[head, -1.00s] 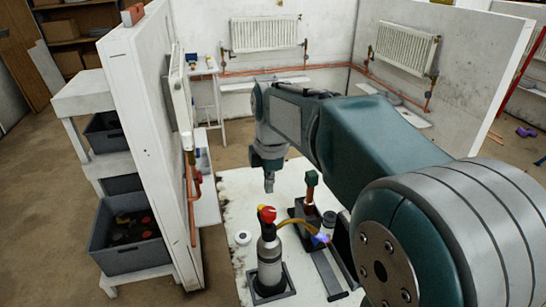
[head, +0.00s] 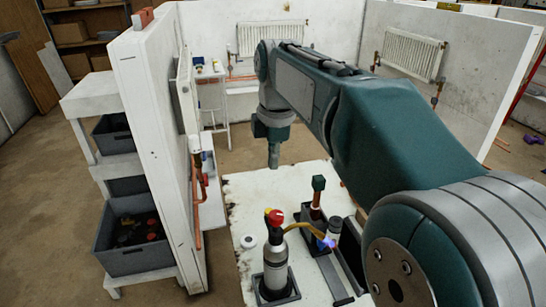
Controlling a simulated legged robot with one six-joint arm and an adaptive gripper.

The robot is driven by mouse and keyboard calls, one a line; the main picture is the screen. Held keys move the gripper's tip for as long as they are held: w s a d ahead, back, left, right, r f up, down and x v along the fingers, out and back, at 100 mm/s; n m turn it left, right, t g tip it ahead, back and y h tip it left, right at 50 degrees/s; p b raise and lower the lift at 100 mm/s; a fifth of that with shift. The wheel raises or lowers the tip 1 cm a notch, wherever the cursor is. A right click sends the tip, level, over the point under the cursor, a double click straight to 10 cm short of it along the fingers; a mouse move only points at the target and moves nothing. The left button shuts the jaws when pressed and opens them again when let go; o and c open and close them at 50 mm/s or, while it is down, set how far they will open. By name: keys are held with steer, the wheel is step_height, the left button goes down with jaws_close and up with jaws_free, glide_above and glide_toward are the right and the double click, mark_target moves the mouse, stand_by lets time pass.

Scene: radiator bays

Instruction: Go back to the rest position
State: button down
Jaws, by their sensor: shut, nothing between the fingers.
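My gripper (head: 273,156) points straight down at the end of my arm in the head view. It hangs beyond the far edge of the white worktop (head: 240,200), in the open middle of the bay. Its fingers are together with nothing visible in them. My arm reaches in from the right and hides part of the bay behind it.
A grey bottle with a red knob (head: 275,262) stands at the worktop's front. Radiators (head: 272,38) hang behind.

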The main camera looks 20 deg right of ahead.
steer(key=s+f+m+t, duration=0.2)
steer(key=s+f+m, duration=0.2)
steer(key=s+m, duration=0.5)
steer(key=s+d+f+m+t, duration=0.1)
steer(key=s+f+m+t, duration=0.2)
steer(key=s+m, duration=0.6)
step_height(320, 180, down, 2)
steer(key=shift+s+f, duration=0.15)
steer(key=shift+s, duration=0.75)
steer(key=shift+d, duration=0.1)
